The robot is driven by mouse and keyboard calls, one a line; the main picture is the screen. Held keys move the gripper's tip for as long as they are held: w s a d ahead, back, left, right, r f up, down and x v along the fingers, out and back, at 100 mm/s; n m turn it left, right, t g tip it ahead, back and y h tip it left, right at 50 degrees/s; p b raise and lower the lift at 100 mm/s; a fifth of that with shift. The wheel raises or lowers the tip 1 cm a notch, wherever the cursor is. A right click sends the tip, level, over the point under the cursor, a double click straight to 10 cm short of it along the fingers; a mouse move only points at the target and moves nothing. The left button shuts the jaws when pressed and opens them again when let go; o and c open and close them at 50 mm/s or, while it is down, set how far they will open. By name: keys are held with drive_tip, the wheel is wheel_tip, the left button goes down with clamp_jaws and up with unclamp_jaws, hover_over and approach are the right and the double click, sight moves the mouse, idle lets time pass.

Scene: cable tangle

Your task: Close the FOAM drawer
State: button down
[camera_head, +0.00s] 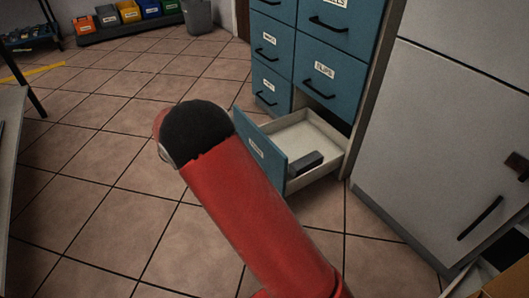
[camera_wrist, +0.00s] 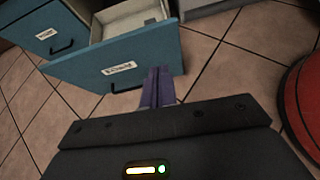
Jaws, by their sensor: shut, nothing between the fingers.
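The open drawer (camera_head: 306,140) is the lowest one on the right side of the blue cabinet. It is pulled well out, and a dark grey block lies inside. Its blue front (camera_wrist: 150,62) shows in the wrist view with a white label, too blurred to read surely, and a dark handle. My gripper (camera_wrist: 158,72) is shut and empty. Its fingertips are close to the lower right part of the drawer front; I cannot tell whether they touch it. In the head view my arm hides the gripper and part of the drawer front.
The blue cabinet (camera_head: 312,55) has several shut drawers with dark handles. A grey cabinet (camera_head: 450,120) stands close on the right. Coloured bins (camera_head: 130,12) and a grey bucket (camera_head: 197,16) are at the back. The tiled floor left of the drawer is clear.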

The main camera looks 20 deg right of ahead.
drive_tip(key=f, duration=0.1)
drive_tip(key=b, duration=0.2)
approach(275, 152)
wheel_tip(275, 152, down, 4)
drive_tip(key=shift+n, duration=0.4)
drive_tip(key=d, duration=0.2)
drive_tip(key=w+d, duration=0.1)
drive_tip(key=d, duration=0.1)
drive_tip(key=shift+w+d+r, duration=0.1)
drive_tip(key=shift+w+r, duration=0.05)
drive_tip(key=shift+w+d+b, duration=0.15)
drive_tip(key=shift+d+b, duration=0.15)
drive_tip(key=shift+d, duration=0.1)
drive_tip(key=shift+d, duration=0.1)
drive_tip(key=w+d+p, duration=0.1)
drive_tip(key=w+d, duration=0.2)
drive_tip(key=d, duration=0.7)
drive_tip(key=w+d+p, duration=0.1)
drive_tip(key=w+d, duration=0.2)
drive_tip(key=d, duration=0.7)
drive_tip(key=w+d+p, duration=0.1)
drive_tip(key=w+d, duration=0.3)
drive_tip(key=d, duration=0.7)
drive_tip(key=shift+r+p, duration=0.15)
drive_tip(key=shift+p, duration=0.2)
drive_tip(key=shift+r+h, duration=0.1)
drive_tip(key=shift+h, duration=0.2)
